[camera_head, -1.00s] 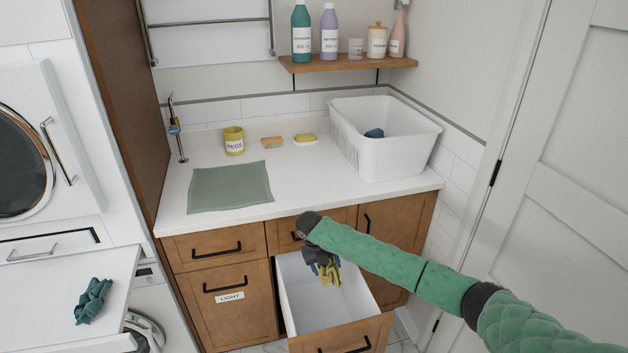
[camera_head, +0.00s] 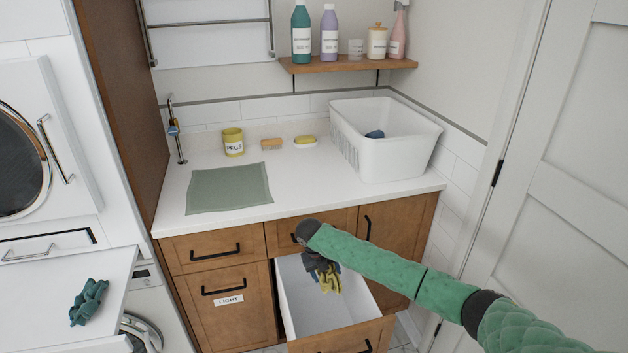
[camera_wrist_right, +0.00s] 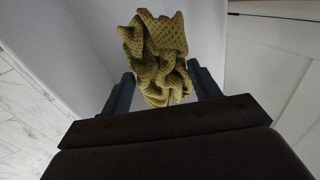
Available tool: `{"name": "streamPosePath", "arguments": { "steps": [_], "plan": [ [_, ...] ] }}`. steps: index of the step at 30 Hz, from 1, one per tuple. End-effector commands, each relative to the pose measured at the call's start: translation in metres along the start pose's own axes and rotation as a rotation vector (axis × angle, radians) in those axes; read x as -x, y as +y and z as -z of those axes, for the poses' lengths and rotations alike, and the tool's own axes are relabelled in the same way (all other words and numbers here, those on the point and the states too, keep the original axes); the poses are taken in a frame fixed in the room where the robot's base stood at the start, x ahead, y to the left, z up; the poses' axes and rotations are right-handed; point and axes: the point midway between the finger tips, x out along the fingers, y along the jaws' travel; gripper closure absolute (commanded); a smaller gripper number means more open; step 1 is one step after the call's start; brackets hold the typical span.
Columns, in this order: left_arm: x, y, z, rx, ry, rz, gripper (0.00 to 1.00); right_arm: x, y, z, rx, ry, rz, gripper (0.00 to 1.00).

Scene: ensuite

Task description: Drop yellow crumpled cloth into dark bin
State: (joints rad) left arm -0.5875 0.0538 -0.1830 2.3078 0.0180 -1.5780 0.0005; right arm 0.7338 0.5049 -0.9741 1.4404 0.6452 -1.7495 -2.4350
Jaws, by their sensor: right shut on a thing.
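The yellow crumpled cloth (camera_head: 328,279) is held in my right gripper (camera_head: 322,268), over the open pull-out bin with a white interior (camera_head: 296,290). In the right wrist view the cloth (camera_wrist_right: 160,55) sits between the two dark fingers of the right gripper (camera_wrist_right: 163,88), which is shut on it. The bin's wooden front (camera_head: 345,336) is pulled out below the counter. Its label, if any, is not visible. The bin to its left carries a "LIGHT" label (camera_head: 229,300). My left gripper is not in view.
A white basket (camera_head: 385,160) with a dark blue item stands on the counter, beside a green mat (camera_head: 228,188), a yellow pegs pot (camera_head: 233,142) and a yellow soap (camera_head: 305,140). A teal cloth (camera_head: 89,302) lies on a white surface at left. A white door (camera_head: 560,170) closes off the right.

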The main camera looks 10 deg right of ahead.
Motion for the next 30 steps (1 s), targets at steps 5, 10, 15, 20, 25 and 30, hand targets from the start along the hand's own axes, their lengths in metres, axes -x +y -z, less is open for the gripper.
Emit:
{"name": "streamPosePath", "arguments": {
  "steps": [5,10,15,20,25,30],
  "plan": [
    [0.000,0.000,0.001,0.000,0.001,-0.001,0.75,0.000,0.000,0.000,0.000,0.000,0.000,0.60],
    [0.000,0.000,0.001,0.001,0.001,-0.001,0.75,0.000,0.000,0.000,0.000,0.000,0.000,0.13],
    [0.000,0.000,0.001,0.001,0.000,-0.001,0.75,0.000,0.000,0.000,0.000,0.000,0.000,0.13],
    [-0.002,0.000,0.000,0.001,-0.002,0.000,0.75,0.003,0.000,0.000,0.000,-0.001,0.000,0.13],
    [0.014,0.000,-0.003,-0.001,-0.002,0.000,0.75,0.024,0.000,-0.001,0.000,-0.004,0.000,0.13],
    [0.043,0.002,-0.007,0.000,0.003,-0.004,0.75,0.050,0.000,-0.001,0.001,-0.002,0.000,0.13]
  ]
}}
